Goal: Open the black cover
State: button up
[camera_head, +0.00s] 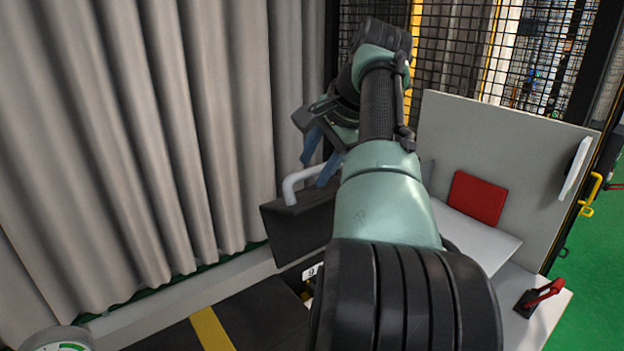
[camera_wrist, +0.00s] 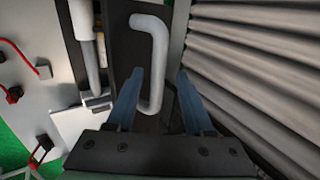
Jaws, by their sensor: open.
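The black cover (camera_head: 290,236) stands in the middle of the head view, partly hidden behind my arm. A light grey bent handle (camera_head: 297,183) sticks up from it. My gripper (camera_head: 319,160) is at the handle, its blue fingers pointing down. In the wrist view the handle (camera_wrist: 159,48) runs down the middle over the dark cover (camera_wrist: 124,42). My gripper (camera_wrist: 160,76) is open there, one finger on each side of the handle's lower part. I see gaps between the fingers and the handle; depth is hard to tell.
A grey curtain (camera_head: 130,130) hangs close on the left. On the right are an upright grey panel (camera_head: 520,150), a red block (camera_head: 478,198) and a red-handled clamp (camera_head: 541,296). Wire mesh fencing (camera_head: 540,50) stands behind. A metal cylinder (camera_wrist: 86,50) lies beside the cover.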

jog(key=b+v, duration=0.1)
jog(key=v, duration=0.9)
jog(key=shift+r+b, duration=0.2)
jog(key=shift+b, duration=0.1)
jog(key=shift+s, duration=0.2)
jog(key=shift+w, duration=0.1)
jog(key=w+d+f+n+t+h+b, duration=0.1)
jog(key=w+f+n+t+h+b, duration=0.2)
jog(key=w+t+b, duration=0.4)
jog(key=s+a+r+n+t+b, duration=0.1)
jog(key=s+t, duration=0.4)
jog(key=s, duration=0.5)
jog(key=s+a+r+n+t+b, duration=0.2)
jog(key=s+a+n+t+b, duration=0.1)
jog(key=s, duration=0.8)
jog(key=s+a+r+n+t+b, duration=0.1)
jog(key=s+a+r+n+t, duration=0.1)
jog(key=s+t, duration=0.5)
jog(key=s+a+n, duration=0.1)
jog(key=s+n, duration=0.1)
jog(key=s, duration=0.1)
jog(key=shift+s+a+b, duration=0.4)
